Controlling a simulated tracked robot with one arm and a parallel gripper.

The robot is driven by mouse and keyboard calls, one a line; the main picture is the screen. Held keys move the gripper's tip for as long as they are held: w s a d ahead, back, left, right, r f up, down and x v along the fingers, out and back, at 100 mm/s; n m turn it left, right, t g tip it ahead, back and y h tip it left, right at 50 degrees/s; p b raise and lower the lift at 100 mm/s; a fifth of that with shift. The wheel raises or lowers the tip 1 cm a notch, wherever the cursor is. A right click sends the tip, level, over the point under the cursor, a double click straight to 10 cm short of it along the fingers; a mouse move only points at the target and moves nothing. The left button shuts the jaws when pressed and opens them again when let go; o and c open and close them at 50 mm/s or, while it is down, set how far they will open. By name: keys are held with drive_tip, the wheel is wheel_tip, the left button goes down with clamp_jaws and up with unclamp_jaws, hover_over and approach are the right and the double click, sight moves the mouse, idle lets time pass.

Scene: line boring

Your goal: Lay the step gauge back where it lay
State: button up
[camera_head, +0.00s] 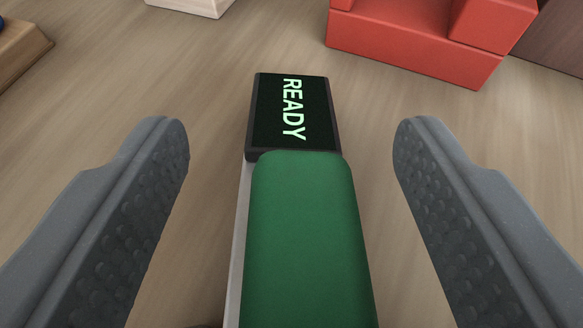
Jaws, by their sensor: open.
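The step gauge (306,235) appears to be the long bar with a green top, a pale side and a black display at its far end. The display (293,110) reads READY in light green letters. It lies on the wooden surface, and its near end runs out of the bottom of the picture. My gripper (291,145) is open, with one grey finger on each side of the bar. There is a clear gap between the bar and both fingers.
A red stepped block (415,45) stands at the top right, beyond the display. A wooden piece (22,50) with something blue on it is cut off at the top left. A pale block (190,6) shows at the top edge. The wooden surface (215,95) beside the display is bare.

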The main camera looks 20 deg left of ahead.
drive_tip(key=b+v, duration=0.5)
drive_tip(key=v, duration=0.7)
drive_tip(key=shift+r, duration=0.15)
drive_tip(key=w+d+r+m+t+h, duration=0.1)
drive_tip(key=d+r, duration=0.3)
drive_tip(key=r, duration=0.6)
drive_tip(key=d+r+m+h, duration=0.1)
drive_tip(key=d+r, duration=0.2)
drive_tip(key=r, duration=0.6)
drive_tip(key=w+d+r+t+h, duration=0.1)
drive_tip(key=d+r, duration=0.3)
drive_tip(key=r, duration=0.6)
drive_tip(key=s+d+r+m, duration=0.1)
drive_tip(key=s+d+r, duration=0.1)
drive_tip(key=s+r, duration=0.4)
drive_tip(key=s+d+r+m+h, duration=0.1)
drive_tip(key=s+d+r, duration=0.1)
drive_tip(key=s+r, duration=0.5)
wheel_tip(320, 180, up, 7)
drive_tip(key=shift+s+d+f+t+h, duration=0.15)
drive_tip(key=shift+s+d+t+h, duration=0.15)
drive_tip(key=shift+t, duration=0.1)
